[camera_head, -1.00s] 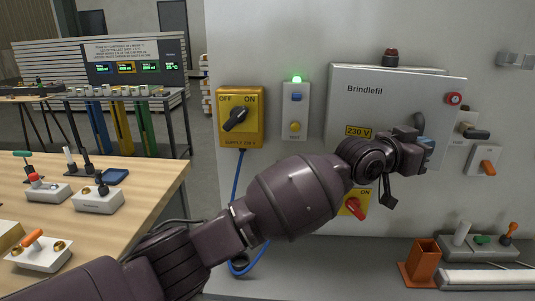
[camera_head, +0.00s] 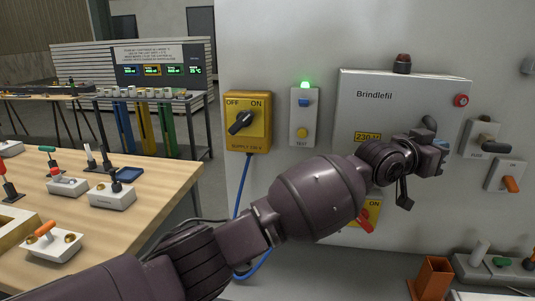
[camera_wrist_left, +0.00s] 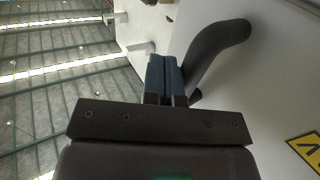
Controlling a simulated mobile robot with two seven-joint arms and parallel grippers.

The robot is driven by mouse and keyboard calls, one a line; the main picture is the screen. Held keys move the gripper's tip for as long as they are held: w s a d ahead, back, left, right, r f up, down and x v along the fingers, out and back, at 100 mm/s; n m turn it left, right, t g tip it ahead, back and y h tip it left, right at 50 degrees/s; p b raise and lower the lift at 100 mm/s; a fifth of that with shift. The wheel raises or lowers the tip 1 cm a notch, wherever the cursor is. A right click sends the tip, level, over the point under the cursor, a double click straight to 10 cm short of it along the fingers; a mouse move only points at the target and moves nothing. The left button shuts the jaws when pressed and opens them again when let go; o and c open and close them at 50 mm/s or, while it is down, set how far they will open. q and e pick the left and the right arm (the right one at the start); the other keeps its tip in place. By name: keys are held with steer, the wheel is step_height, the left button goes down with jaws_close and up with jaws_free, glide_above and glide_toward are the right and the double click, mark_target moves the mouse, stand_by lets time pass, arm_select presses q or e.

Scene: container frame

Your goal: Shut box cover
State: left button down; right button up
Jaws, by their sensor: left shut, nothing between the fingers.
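The box cover (camera_head: 360,105) is a pale grey panel marked "Brindlefil" on the wall box in the head view. It looks flush or nearly flush with the box; its lower right is hidden behind my arm. A dark curved handle (camera_head: 429,123) stands out at its right side and also shows in the left wrist view (camera_wrist_left: 215,48). My left gripper (camera_head: 441,148) is in front of the cover's lower right part. Its blue fingertips (camera_wrist_left: 165,75) are together and empty, beside the handle, not around it. Contact cannot be told. My right gripper is not in view.
A yellow supply switch (camera_head: 247,121) and a test panel (camera_head: 303,117) with a green lamp are left of the box. Small switches (camera_head: 480,138) are to its right. An orange bin (camera_head: 432,278) stands below. A wooden bench (camera_head: 150,197) is at left.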

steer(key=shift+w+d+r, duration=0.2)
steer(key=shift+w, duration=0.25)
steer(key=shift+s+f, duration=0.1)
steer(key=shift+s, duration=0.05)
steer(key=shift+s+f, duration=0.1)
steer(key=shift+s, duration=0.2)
